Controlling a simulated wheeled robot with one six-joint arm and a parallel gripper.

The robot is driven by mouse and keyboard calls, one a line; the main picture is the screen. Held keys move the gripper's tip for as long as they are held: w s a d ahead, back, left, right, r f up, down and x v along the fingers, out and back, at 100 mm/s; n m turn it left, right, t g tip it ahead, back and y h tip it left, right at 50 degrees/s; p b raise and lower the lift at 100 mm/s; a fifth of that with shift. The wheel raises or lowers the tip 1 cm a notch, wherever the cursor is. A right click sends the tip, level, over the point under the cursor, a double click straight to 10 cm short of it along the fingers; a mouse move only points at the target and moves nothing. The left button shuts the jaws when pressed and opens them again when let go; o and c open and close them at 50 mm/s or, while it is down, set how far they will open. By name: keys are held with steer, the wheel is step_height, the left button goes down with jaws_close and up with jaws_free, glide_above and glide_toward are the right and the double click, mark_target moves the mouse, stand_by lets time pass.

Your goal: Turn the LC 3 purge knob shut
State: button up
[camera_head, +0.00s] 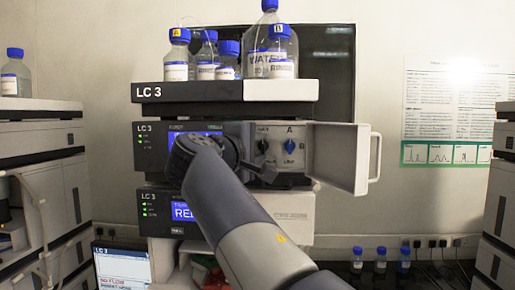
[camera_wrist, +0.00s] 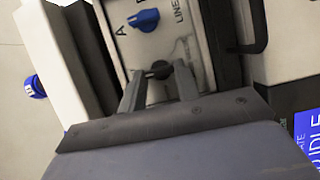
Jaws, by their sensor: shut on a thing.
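The LC 3 stack (camera_head: 228,91) stands in the middle of the head view. Its pump compartment has a light panel with a blue knob (camera_head: 289,146) marked A and LINE, and a dark knob (camera_head: 262,147) to the left of it. In the wrist view the blue knob (camera_wrist: 145,19) is beyond the fingers, and the dark knob (camera_wrist: 159,69) is between the fingertips. My gripper (camera_wrist: 158,78) is shut on this dark knob. In the head view my arm and gripper partly hide the compartment; the lettering by the dark knob is not readable.
The compartment door (camera_head: 338,157) is open, sticking out to the right of the panel. Blue-capped bottles (camera_head: 229,58) stand on top of the stack. Other stacks stand at the left (camera_head: 45,150) and right edges. A small screen (camera_head: 122,265) is at the lower left.

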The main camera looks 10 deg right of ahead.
steer(key=o, duration=0.7)
steer(key=b+v, duration=0.3)
steer(key=v, duration=0.7)
steer(key=shift+s+a, duration=0.2)
steer(key=shift+s, duration=0.1)
steer(key=p+x, duration=0.3)
steer(key=x, duration=0.8)
steer(key=shift+a, duration=0.1)
steer(key=shift+s, duration=0.1)
